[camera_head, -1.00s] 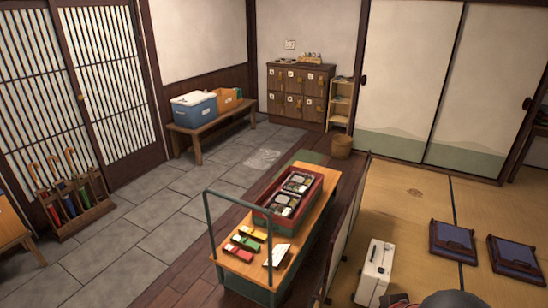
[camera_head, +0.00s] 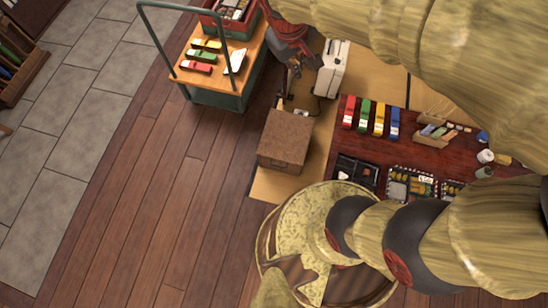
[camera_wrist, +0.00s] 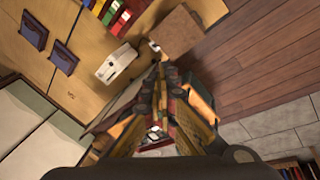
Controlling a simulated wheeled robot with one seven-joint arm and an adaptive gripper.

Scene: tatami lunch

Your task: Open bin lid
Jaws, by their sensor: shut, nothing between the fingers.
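A brown box (camera_head: 287,140) with a flat, closed top stands on the pale floor strip beside the low dark table; I cannot tell for sure that it is the bin. Its brown top also shows in the wrist view (camera_wrist: 172,38). My gripper (camera_head: 296,70) is shut and empty, above and beyond the box in the head view, between the trolley and the white case. In the wrist view my gripper (camera_wrist: 161,68) points toward the floor near the box, apart from it. No handle on the box is clear.
A wooden-topped trolley (camera_head: 228,78) with a green rail stands left of my gripper. A white case (camera_head: 333,72) stands close on its right. The low table (camera_head: 345,150) holds coloured boxes and bento trays. Bare plank floor (camera_head: 170,200) lies left of the box.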

